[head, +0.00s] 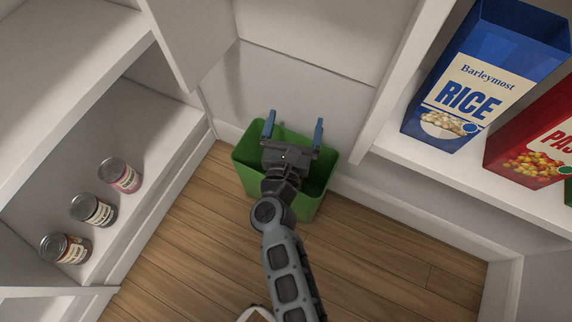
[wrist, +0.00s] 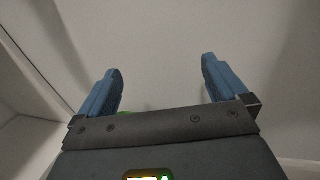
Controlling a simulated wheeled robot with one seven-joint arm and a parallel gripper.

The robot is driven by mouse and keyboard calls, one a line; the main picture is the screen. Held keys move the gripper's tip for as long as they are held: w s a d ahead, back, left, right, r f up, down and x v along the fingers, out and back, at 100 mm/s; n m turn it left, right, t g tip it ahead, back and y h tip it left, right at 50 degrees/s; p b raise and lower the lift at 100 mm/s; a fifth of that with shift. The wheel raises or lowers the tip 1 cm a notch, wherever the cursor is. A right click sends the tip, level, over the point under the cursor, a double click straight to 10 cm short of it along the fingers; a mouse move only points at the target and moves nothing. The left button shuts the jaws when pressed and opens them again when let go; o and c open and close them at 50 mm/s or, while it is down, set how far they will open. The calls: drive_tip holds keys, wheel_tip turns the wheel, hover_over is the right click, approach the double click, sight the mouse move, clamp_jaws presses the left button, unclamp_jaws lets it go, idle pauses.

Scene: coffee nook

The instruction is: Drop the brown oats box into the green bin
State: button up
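The green bin (head: 311,199) stands on the wooden floor in the corner, against the back wall. My gripper (head: 294,130) is over the bin in the head view, with its two blue fingers wide apart and nothing between them. In the wrist view my gripper (wrist: 160,85) is also open and empty, facing a pale wall. A small bit of the green bin (wrist: 124,113) shows behind the left finger there. My gripper and arm hide much of the bin's inside. No brown oats box shows in either view; whether it lies in the hidden part of the bin cannot be told.
A blue rice box (head: 470,100) and a red box (head: 540,135) stand on the right shelf (head: 440,178). Several cans, including a pink one (head: 120,175), stand on the low left shelf. The wooden floor (head: 400,260) right of my arm is clear.

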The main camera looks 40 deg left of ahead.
drive_tip(key=p+v, duration=0.1)
drive_tip(key=v, duration=0.6)
drive_tip(key=shift+s+d+p, duration=0.25)
drive_tip(key=shift+s+p, duration=0.05)
drive_tip(key=shift+p, duration=0.1)
